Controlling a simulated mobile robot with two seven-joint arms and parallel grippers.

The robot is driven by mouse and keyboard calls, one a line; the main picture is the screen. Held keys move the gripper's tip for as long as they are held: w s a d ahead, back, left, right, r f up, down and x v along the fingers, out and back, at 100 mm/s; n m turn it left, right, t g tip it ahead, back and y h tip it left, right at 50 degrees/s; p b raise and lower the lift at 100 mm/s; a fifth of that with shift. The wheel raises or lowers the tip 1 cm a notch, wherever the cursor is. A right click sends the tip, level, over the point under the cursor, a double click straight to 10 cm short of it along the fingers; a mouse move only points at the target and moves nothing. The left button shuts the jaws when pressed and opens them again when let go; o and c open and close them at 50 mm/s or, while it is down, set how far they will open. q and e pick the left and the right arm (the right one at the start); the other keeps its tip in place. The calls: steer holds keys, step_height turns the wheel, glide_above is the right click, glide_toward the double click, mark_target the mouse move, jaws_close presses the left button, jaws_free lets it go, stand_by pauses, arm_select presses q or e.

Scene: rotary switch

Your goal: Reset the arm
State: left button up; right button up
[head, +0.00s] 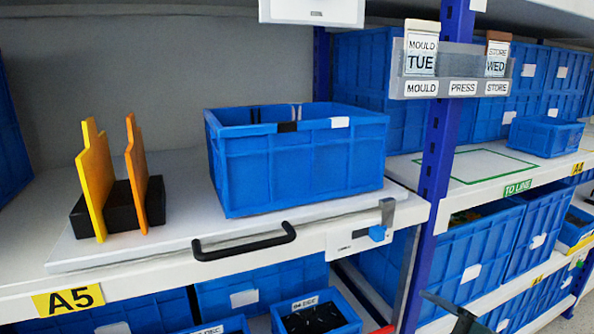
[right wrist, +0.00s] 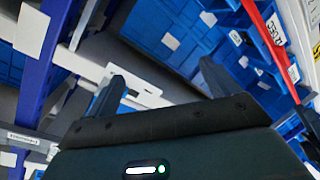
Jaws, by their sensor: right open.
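A rotary switch with a blue knob (head: 377,233) sits on a white plate (head: 350,242) at the right end of the shelf's front edge in the head view. My right gripper (head: 453,311) shows only in part at the bottom right of the head view, below and to the right of the switch and apart from it. In the right wrist view my right gripper (right wrist: 160,88) has its two fingers spread, with nothing seen between them. My left gripper is not in view.
A blue crate (head: 300,165) and a black holder (head: 120,210) with yellow and orange plates stand on a white board with a black handle (head: 245,243). A blue upright post (head: 437,150) stands between the switch and the right shelves. More blue crates fill the lower shelf.

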arm_select(q)
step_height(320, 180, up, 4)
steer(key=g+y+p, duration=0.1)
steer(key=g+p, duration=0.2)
steer(key=p, duration=1.2)
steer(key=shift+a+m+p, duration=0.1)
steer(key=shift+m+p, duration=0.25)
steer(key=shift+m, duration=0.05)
arm_select(e)
steer(key=s+a+f+m+g+h, duration=0.1)
steer(key=s+a+f+m+h, duration=0.1)
steer(key=s+m, duration=0.4)
steer(key=s+a+f+m+g+h, duration=0.2)
steer(key=s+a+f+m, duration=0.2)
steer(key=s+f+m, duration=0.2)
steer(key=shift+s+m, duration=0.3)
steer(key=shift+s, duration=0.9)
